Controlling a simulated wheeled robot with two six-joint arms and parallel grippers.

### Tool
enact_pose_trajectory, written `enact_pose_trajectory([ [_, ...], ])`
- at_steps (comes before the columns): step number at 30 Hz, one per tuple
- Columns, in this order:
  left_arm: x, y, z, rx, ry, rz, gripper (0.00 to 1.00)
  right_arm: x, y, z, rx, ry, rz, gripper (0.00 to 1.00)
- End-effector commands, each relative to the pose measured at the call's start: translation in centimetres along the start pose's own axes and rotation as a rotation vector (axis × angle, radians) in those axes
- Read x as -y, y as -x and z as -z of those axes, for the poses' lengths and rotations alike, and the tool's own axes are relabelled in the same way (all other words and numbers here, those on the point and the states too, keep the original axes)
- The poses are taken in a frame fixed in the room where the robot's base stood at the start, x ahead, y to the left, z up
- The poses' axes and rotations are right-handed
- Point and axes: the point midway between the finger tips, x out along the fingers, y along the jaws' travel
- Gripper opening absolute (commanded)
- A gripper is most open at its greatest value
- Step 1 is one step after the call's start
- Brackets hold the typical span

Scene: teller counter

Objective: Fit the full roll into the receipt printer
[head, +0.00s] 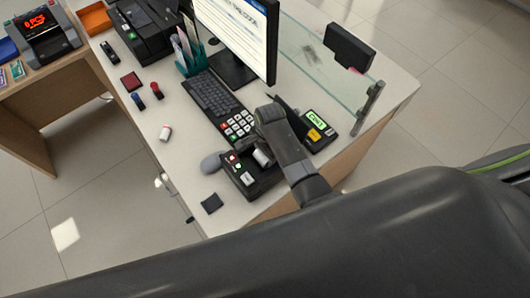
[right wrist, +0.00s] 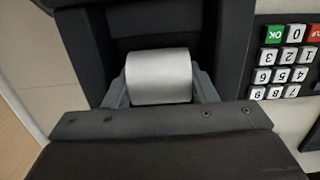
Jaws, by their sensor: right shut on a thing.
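The black receipt printer (head: 237,186) sits near the counter's front end, with small coloured lights and a white label on it. My right gripper (head: 264,156) is over the printer and shut on a white paper roll (head: 262,158). In the right wrist view the roll (right wrist: 160,78) lies crosswise between the two fingers, in front of or within a dark recess (right wrist: 150,38); whether it touches the recess floor cannot be told. A second small whitish roll (head: 165,133) with a reddish end lies apart on the counter to the left. My left gripper is not in view.
A keypad (head: 238,125) and keyboard (head: 213,95) lie behind the printer; the keypad also shows in the right wrist view (right wrist: 290,62). A glass panel (head: 315,58) edges the counter.

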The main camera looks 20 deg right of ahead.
Motion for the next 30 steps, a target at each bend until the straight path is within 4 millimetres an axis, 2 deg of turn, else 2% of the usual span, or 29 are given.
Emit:
enact_pose_trajectory([
  [8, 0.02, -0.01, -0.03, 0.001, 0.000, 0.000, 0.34, 0.04, -0.02, 0.02, 0.000, 0.000, 0.001, 0.27],
  [9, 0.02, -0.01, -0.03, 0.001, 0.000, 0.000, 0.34, 0.04, -0.02, 0.02, 0.000, 0.000, 0.001, 0.53],
  [15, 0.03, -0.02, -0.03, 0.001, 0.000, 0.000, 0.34, 0.04, -0.01, 0.02, -0.001, 0.000, 0.001, 0.77],
  [26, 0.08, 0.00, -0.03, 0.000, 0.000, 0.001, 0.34, 0.02, -0.01, 0.01, 0.000, 0.000, 0.001, 0.77],
  [30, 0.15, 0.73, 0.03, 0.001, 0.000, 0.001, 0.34, 0.04, 0.74, -0.05, 0.000, 0.000, 0.001, 0.77],
])
